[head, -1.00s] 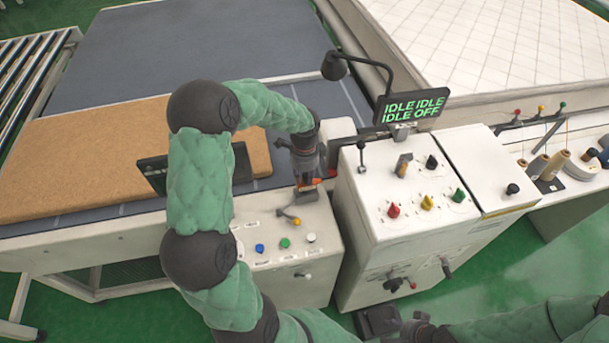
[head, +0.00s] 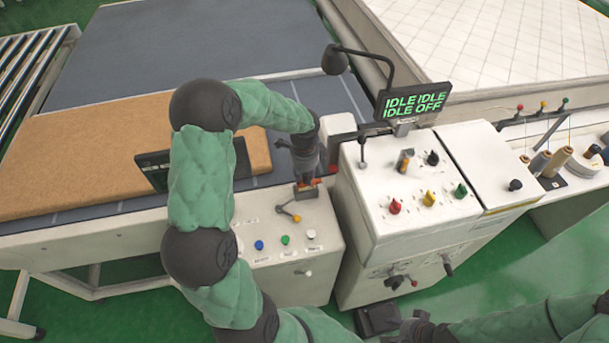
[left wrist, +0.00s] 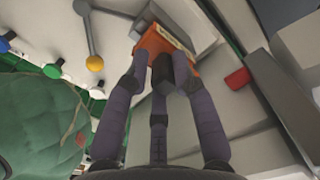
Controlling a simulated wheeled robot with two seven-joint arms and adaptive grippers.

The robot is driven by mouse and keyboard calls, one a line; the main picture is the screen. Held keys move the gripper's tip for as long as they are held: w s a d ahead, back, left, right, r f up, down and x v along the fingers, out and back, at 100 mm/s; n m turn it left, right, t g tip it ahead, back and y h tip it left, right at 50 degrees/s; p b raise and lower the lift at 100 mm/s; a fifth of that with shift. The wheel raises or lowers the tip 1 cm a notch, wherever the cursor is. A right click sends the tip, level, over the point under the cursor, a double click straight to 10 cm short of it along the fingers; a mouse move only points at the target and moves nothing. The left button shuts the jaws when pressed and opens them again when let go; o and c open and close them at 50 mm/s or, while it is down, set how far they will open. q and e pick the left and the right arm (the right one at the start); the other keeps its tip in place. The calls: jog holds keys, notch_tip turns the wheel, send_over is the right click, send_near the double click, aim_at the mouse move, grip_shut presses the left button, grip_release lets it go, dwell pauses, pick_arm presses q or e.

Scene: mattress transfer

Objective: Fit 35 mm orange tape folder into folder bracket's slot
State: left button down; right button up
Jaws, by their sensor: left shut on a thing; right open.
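The orange tape folder (left wrist: 158,42) is between the fingers of my left gripper (left wrist: 160,72), which is shut on it. In the head view the left gripper (head: 308,176) points down at the grey folder bracket (head: 306,192) on top of the small white control box. A bit of orange shows at the fingertips there. In the left wrist view the folder lies against the grey bracket (left wrist: 192,22). The fingers hide part of the folder, and I cannot tell whether it sits in the slot. My right gripper (head: 410,329) is open and empty, low at the bottom edge.
A lever with a yellow knob (head: 297,218) stands beside the bracket. The small box (head: 300,265) has blue, green and white buttons. A larger white machine (head: 400,225) with knobs and a display reading IDLE stands to its right. A brown slab (head: 85,155) lies left.

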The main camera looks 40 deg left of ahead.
pick_arm(q)
jog(key=shift+f, duration=0.45)
jog(key=c, duration=0.9)
grip_release()
jog(key=shift+c, duration=0.2)
jog(key=shift+r, duration=0.1)
notch_tip(320, 180, up, 12)
